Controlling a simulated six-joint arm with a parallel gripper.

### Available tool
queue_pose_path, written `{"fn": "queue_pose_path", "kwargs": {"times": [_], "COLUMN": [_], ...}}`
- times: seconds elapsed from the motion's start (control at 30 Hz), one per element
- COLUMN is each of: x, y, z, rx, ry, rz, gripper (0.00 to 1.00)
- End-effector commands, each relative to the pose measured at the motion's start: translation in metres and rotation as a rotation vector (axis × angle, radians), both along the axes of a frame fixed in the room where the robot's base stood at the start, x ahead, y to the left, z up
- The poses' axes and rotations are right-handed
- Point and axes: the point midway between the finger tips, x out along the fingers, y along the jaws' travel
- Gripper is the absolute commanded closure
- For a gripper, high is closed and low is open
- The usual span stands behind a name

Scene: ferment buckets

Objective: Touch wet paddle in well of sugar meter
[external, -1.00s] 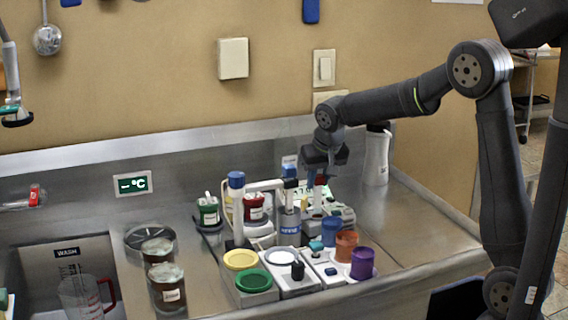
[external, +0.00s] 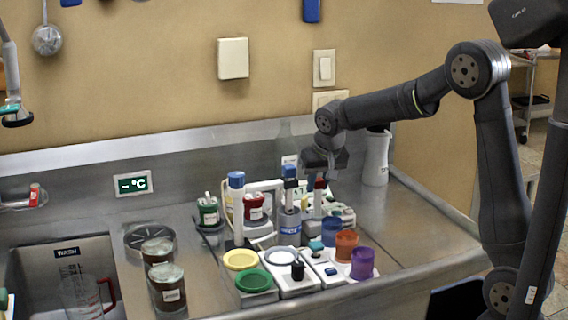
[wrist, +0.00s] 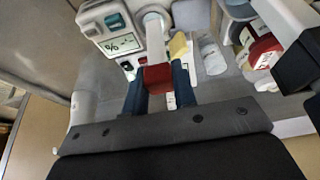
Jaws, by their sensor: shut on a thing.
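My gripper (external: 319,180) is over the rear middle of the steel counter. In the wrist view its blue fingers (wrist: 160,85) are shut on the red handle (wrist: 157,78) of the paddle. The red handle also shows at the gripper in the external view (external: 320,184). A pale shaft (wrist: 154,45) runs from the handle away from the camera. The sugar meter (wrist: 110,22), a light grey unit with a "%" display and teal button, is beside the shaft; it appears partly hidden in the external view (external: 345,212). I cannot tell whether the paddle tip touches the well.
A blue-capped post (external: 237,180) and a red jar (external: 254,208) stand left of my gripper. Blue, orange and purple cups (external: 362,263) stand in front. A white jug (external: 376,158) is at the back right. The right counter is clear.

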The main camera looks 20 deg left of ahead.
Motion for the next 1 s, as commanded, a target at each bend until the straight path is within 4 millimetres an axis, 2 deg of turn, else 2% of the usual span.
{"fn": "queue_pose_path", "kwargs": {"times": [0.53, 1.0], "x": [0.000, 0.000], "y": [0.000, 0.000], "z": [0.001, 0.037], "rx": [0.001, 0.001], "ry": [-0.001, 0.000], "rz": [0.000, 0.000], "gripper": [0.97, 0.97]}}
